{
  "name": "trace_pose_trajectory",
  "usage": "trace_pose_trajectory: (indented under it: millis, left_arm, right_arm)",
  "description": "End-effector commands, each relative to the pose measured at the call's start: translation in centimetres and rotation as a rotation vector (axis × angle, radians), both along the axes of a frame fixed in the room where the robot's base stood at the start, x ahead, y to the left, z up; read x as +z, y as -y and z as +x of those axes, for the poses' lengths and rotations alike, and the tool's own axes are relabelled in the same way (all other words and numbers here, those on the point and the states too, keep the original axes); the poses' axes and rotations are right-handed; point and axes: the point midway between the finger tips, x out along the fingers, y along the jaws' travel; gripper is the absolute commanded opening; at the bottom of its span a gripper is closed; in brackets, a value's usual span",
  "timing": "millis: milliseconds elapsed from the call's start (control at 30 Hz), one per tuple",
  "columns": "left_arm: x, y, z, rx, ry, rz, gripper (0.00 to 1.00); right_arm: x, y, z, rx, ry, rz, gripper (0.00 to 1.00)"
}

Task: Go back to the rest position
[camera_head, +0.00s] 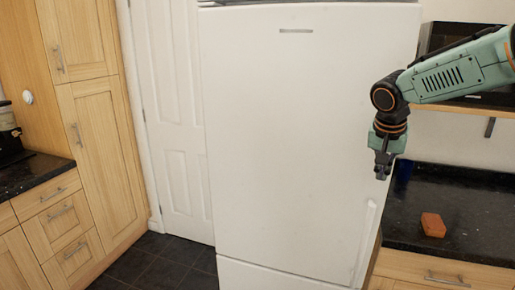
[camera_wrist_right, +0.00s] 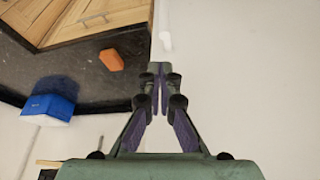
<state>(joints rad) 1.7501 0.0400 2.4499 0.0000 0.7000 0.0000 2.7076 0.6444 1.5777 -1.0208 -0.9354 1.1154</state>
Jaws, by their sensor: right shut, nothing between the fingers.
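My right gripper (camera_head: 382,172) hangs pointing down in front of the right side of the white fridge (camera_head: 290,130) in the head view. In the right wrist view my right gripper (camera_wrist_right: 159,70) has its fingers together with nothing between them. The white fridge handle (camera_wrist_right: 166,40) shows just beyond the fingertips there; I cannot tell the distance. My left gripper is not in either view.
An orange block (camera_head: 433,224) lies on the dark counter (camera_head: 470,215) right of the fridge. A blue box (camera_wrist_right: 50,100) stands on that counter. A shelf (camera_head: 470,107) hangs above it. Wooden cabinets (camera_head: 95,130) and a white door (camera_head: 172,110) are at left. Dark floor (camera_head: 150,268) is clear.

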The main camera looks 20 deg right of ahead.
Motion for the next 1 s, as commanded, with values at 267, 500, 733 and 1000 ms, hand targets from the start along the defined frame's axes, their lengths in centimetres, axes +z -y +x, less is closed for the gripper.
trace_pose_trajectory:
  millis: [267,500,733,1000]
  left_arm:
    - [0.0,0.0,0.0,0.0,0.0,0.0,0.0]
    - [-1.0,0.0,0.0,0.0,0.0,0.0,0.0]
    - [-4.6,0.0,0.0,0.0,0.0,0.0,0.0]
    - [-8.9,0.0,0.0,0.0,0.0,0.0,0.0]
  right_arm:
    - [0.0,-2.0,2.7,0.198,0.091,0.024,0.0]
    - [-4.0,-12.5,6.0,0.551,0.305,0.139,0.0]
    - [-16.0,-21.3,3.6,0.727,0.362,0.177,0.0]
    - [-30.8,-25.6,-4.9,0.786,0.261,0.141,0.0]
